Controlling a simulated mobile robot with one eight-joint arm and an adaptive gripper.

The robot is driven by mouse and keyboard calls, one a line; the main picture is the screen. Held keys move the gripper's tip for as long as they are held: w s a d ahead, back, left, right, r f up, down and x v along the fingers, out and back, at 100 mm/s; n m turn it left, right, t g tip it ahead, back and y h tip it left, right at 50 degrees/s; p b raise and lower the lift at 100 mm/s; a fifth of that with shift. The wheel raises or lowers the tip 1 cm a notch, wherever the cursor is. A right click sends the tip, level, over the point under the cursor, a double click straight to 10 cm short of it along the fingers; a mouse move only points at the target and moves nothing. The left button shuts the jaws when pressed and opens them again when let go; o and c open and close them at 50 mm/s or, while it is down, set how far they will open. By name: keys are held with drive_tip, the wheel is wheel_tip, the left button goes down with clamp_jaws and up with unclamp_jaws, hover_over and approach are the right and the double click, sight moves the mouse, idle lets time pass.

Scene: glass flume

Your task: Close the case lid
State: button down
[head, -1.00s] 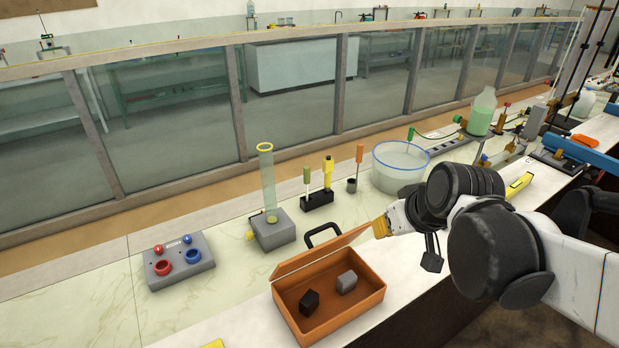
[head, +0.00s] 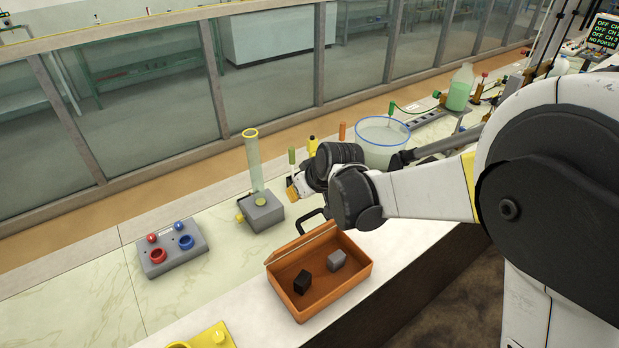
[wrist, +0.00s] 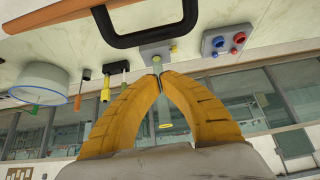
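The orange-brown case (head: 330,297) sits open on the bench near its front edge, in the lower middle of the head view. Its lid (head: 300,243) stands raised along the far side, seen almost edge-on. The black handle (head: 312,216) sticks out behind the lid; it also crosses the top of the wrist view (wrist: 150,40). A black block (head: 303,282) and a grey block (head: 337,259) lie inside the case. My gripper (head: 291,190) is beyond the lid and handle. In the wrist view its yellow fingertips (wrist: 159,76) meet with nothing seen between them.
A grey block with a clear tube (head: 262,212) stands close to my gripper. A grey box with red and blue rings (head: 172,250) is to the left. A round glass tank (head: 382,140) is behind my arm. A yellow object (head: 212,338) lies at the bottom edge.

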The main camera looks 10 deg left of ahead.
drive_tip(key=shift+s+d+f, duration=0.2)
drive_tip(key=shift+s+d, duration=0.4)
drive_tip(key=shift+d, duration=0.1)
drive_tip(key=shift+s+d+f, duration=0.2)
drive_tip(key=shift+s+d, duration=0.4)
drive_tip(key=shift+d, duration=0.1)
drive_tip(key=shift+s+d, duration=0.1)
